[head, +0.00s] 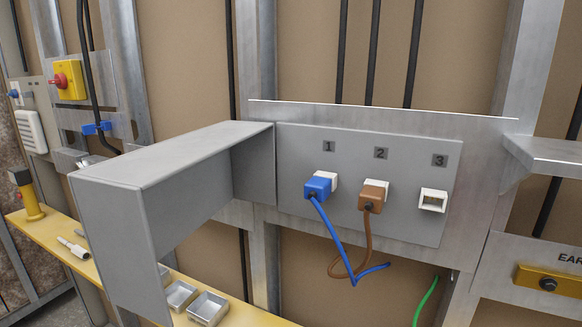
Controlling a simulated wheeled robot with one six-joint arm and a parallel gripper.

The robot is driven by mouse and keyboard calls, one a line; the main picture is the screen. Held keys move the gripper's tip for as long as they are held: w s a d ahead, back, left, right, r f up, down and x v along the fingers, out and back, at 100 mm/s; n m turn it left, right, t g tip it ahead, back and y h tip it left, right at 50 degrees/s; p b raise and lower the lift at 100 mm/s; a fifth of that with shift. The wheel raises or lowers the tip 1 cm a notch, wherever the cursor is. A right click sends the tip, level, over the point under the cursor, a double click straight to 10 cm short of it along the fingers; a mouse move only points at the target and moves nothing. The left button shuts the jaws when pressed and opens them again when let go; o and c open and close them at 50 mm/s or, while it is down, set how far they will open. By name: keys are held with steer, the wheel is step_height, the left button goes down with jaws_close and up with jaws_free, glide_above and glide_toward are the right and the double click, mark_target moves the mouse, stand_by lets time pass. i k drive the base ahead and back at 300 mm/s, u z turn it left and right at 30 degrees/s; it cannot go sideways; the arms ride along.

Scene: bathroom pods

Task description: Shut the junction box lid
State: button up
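The junction box is a grey back plate (400,228) on a metal crosspiece, with sockets marked 1, 2 and 3. Its lid (150,180) is a deep grey cover that stands wide open, swung out to the left and toward me from the plate's left edge. A blue plug (318,187) sits in socket 1 and a brown plug (372,195) in socket 2. Socket 3 (433,200) is an empty white holder. The blue and brown wires hang below the plugs and the brown one loops under the plate. My gripper is not in view.
A yellow shelf (35,228) with small metal trays (208,307) runs below and behind the lid. A green wire (425,300) hangs below the plate. A metal ledge (548,152) juts out at right. The space before the sockets looks clear.

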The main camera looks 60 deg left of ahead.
mark_target(133, 209)
steer(key=z, duration=0.35)
steer(key=k, duration=1.65)
steer(key=u, duration=1.9)
steer(key=i, duration=0.5)
steer(key=u, duration=0.05)
steer(key=k, duration=0.5)
steer(key=u, duration=1.95)
steer(key=i, duration=0.85)
steer(key=z, duration=0.6)
